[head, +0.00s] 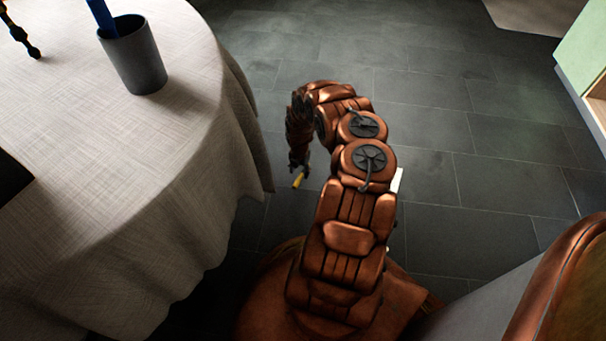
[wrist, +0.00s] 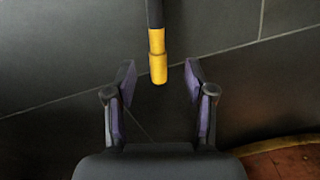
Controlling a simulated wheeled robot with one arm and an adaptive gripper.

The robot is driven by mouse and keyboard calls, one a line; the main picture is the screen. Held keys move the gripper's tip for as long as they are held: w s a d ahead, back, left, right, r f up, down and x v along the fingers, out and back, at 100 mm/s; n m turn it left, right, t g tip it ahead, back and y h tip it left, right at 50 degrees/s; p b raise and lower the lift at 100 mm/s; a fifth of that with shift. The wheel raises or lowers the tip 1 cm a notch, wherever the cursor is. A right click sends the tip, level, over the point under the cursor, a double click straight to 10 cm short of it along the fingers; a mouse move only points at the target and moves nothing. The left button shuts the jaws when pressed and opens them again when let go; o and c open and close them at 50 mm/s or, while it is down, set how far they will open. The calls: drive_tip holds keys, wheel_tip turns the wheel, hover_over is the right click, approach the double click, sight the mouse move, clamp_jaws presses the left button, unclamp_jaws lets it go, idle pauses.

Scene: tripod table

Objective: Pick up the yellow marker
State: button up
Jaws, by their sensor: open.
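The yellow marker (wrist: 158,58) shows in the wrist view at top centre, with a yellow end and a dark shaft that runs out of the top edge. Its yellow end lies between the tips of my gripper (wrist: 160,78), with a gap on either side. My gripper is open and empty. In the head view, a small yellow piece of the marker (head: 298,181) shows just below my gripper (head: 299,169), beside the table over the dark floor. The rest of the marker is hidden or too small to tell there.
A round table with a pale cloth (head: 150,190) stands at the left, its draped edge close to my gripper. It bears a grey cup (head: 135,58) with a blue item inside. Dark floor tiles (head: 480,150) lie open at the right. A white object (head: 398,180) is partly behind my arm.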

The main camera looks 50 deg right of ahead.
sight(299, 178)
wheel_tip(299, 178, down, 5)
drive_tip(key=b, duration=0.3)
drive_tip(key=shift+w+a+r, duration=0.1)
drive_tip(key=shift+a, duration=0.05)
drive_tip(key=shift+r, duration=0.1)
drive_tip(key=c, duration=1)
